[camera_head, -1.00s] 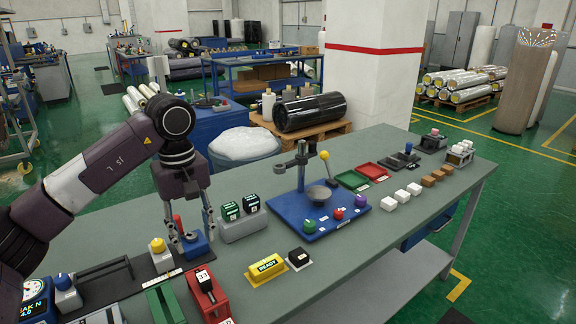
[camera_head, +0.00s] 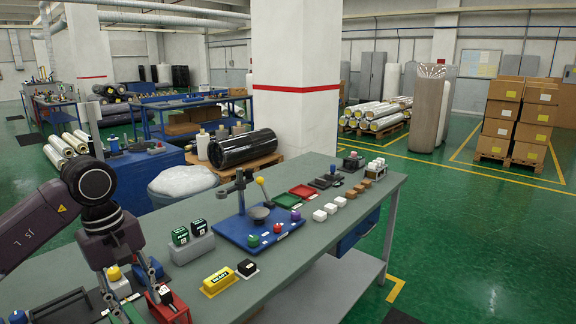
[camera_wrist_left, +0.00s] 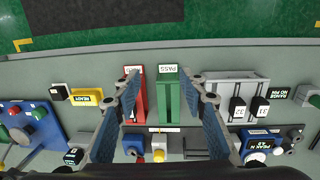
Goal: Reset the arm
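My left gripper (camera_head: 132,285) hangs pointing down over the left part of the grey table (camera_head: 300,235). In the left wrist view its two fingers (camera_wrist_left: 165,85) are spread, with nothing held between them. Beneath them show a green holder (camera_wrist_left: 168,100) marked PASS and, by the left finger, a red holder (camera_wrist_left: 133,100). The red holder (camera_head: 172,308) is just right of the gripper in the head view. My right gripper is in no view.
A two-cube stand (camera_head: 193,248), yellow READY block (camera_head: 218,281) and black block (camera_head: 247,268) lie to the right. A blue base (camera_head: 258,232) with an upright post stands beyond. White blocks (camera_head: 325,212) line the far part.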

